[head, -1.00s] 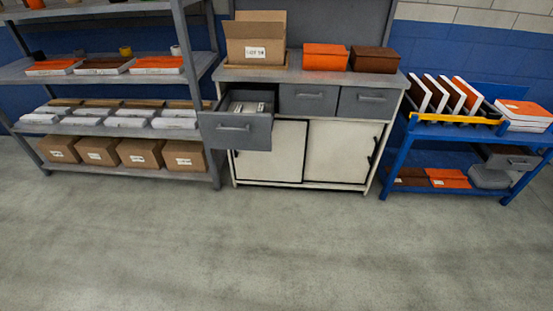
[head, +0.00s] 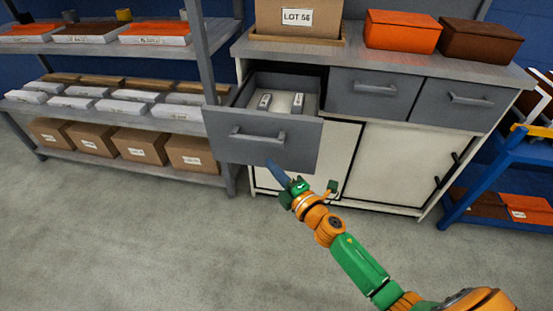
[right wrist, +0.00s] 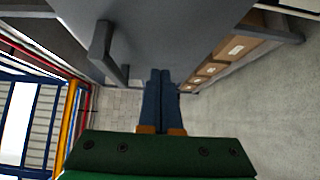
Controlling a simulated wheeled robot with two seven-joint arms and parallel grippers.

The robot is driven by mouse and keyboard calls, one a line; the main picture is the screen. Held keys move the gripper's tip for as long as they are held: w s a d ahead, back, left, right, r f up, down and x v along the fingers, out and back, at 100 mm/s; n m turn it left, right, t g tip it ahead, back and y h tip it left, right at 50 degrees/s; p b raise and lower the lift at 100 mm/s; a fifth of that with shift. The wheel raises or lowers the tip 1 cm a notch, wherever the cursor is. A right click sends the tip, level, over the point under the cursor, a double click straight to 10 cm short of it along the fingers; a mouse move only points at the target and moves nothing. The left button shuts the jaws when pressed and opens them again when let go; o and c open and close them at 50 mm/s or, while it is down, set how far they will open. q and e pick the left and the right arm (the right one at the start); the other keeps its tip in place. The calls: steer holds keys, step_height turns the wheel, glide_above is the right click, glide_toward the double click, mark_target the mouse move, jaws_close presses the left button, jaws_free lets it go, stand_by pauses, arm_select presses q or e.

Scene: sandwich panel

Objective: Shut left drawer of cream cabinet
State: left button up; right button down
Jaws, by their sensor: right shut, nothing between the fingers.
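The cream cabinet (head: 390,165) has a row of grey drawers under its top. Its left drawer (head: 230,140) is pulled out, and two small labelled items (head: 297,102) lie inside. In the right wrist view the shut fingers (right wrist: 160,85) point along the drawer front, and the drawer handle (right wrist: 103,50) is at the upper left. My left gripper is not in view.
The middle drawer (head: 370,95) and right drawer (head: 465,105) are shut. A grey shelf rack (head: 190,176) with boxes stands close on the left. A blue cart (head: 495,165) stands on the right. The floor (head: 150,250) in front is clear.

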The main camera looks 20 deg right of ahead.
steer(key=shift+w+d, duration=1.05)
steer(key=shift+w, duration=0.15)
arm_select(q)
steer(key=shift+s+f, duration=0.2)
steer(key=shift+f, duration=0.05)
